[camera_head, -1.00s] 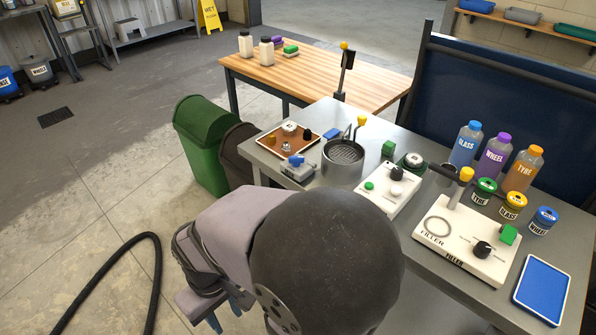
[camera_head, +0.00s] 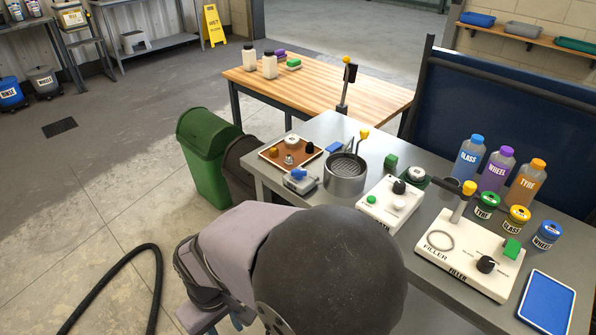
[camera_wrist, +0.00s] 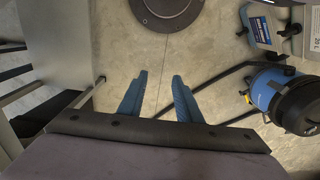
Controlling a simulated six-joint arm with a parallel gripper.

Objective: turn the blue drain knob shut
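The blue drain knob (camera_head: 299,174) sits on a small grey block (camera_head: 302,184) at the near-left edge of the grey bench, just left of the round metal basin (camera_head: 345,172) in the head view. The knob's exact turn angle is too small to read. My gripper shows in the wrist view (camera_wrist: 158,74) as two blue fingers spread apart with nothing between them, above the floor. In the head view my arm hides most of the gripper, low in the picture and well apart from the knob.
A brown tray (camera_head: 291,154) lies behind the knob block, with a white control panel (camera_head: 393,206) right of the basin. Green (camera_head: 204,158) and dark bins stand beside the bench. The wrist view shows a blue vacuum (camera_wrist: 268,88) on the floor at right.

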